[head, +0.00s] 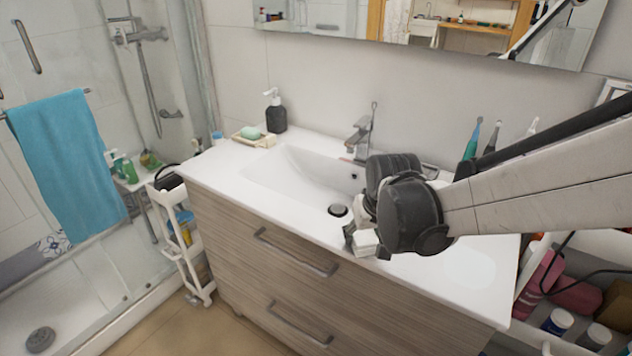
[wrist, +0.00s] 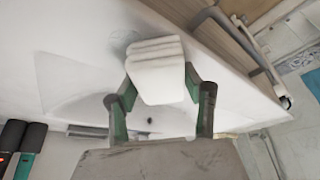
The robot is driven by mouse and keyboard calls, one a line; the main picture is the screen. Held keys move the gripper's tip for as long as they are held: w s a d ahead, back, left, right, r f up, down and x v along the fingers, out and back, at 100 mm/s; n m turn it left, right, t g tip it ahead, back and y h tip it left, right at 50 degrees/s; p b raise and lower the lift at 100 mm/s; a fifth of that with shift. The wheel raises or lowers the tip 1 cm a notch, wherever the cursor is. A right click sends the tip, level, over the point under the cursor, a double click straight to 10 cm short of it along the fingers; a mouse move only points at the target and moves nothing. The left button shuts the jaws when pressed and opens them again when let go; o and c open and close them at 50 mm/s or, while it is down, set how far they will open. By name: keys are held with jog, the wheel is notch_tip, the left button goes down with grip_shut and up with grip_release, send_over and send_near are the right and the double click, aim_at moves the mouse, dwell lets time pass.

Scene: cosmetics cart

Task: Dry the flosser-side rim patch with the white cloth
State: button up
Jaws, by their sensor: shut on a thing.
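The white cloth (head: 366,242) is a folded, layered pad at the front of the sink, right of the drain. My gripper (head: 361,228) is shut on it; the fingers are mostly hidden behind my wrist in the head view. In the wrist view the cloth (wrist: 157,70) sits between the two green-and-dark fingers (wrist: 158,90). The sink top (head: 225,165) is white. A faint greyish round mark (wrist: 124,40) shows on the sink top beside the cloth in the wrist view. I cannot tell whether the cloth touches the surface.
A faucet (head: 361,135) stands at the back of the basin. Upright teal (head: 471,142) and dark (head: 492,138) handles stand at the back right, partly behind my arm. A soap dispenser (head: 275,112) and soap dish (head: 252,136) are at the back left. The front left rim is clear.

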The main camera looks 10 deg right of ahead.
jog(key=shift+s+d+f, duration=0.15)
jog(key=shift+s+d, duration=1.6)
jog(key=shift+s, duration=0.1)
jog(key=shift+w+a, duration=1.7)
jog(key=shift+w, duration=0.15)
jog(key=shift+a, duration=0.1)
jog(key=shift+w+a+b, duration=0.7)
jog(key=shift+w+a, duration=0.8)
jog(key=shift+w, duration=0.15)
jog(key=shift+r+p, duration=2.65)
jog(key=shift+r, duration=0.95)
